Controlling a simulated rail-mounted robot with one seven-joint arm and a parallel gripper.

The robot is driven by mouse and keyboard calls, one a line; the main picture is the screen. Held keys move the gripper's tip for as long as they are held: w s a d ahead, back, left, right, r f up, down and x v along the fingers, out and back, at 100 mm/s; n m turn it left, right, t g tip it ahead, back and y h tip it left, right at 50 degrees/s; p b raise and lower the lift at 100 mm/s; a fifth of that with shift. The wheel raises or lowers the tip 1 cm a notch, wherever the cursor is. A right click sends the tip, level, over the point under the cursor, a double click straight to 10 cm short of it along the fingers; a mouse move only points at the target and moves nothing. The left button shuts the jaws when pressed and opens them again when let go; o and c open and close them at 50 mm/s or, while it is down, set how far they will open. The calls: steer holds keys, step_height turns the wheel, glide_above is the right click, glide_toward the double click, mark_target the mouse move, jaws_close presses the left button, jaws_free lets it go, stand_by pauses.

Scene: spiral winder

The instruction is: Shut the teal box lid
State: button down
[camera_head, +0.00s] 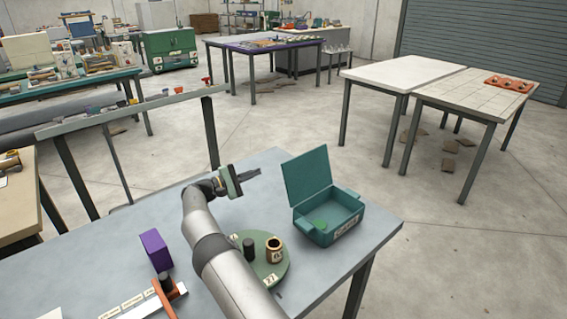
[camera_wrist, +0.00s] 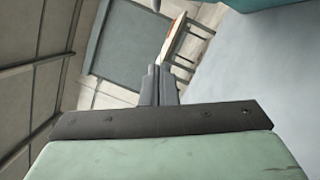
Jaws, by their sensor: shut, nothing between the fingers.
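The teal box (camera_head: 331,219) stands on the grey table, right of my gripper. Its lid (camera_head: 307,175) is open and stands up, leaning slightly back, at the box's far left side. The shut, empty fingers also show in the wrist view (camera_wrist: 158,85). A teal surface (camera_wrist: 270,3) at that view's top right edge is probably part of the box.
A green round turntable (camera_head: 270,262) with a brass ring-like part and a dark cylinder stands in front of the box, beside my arm. A purple block (camera_head: 156,250) and an orange-and-white tool (camera_head: 150,300) lie to the left. The tabletop behind my gripper is clear.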

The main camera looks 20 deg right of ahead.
mark_target(304, 173)
steer(key=s+d+r+p, duration=0.2)
steer(key=d+p, duration=0.4)
steer(key=d, duration=0.4)
steer(key=shift+s+d+r, duration=0.25)
steer(key=shift+d+r, duration=0.1)
steer(key=shift+r, duration=0.15)
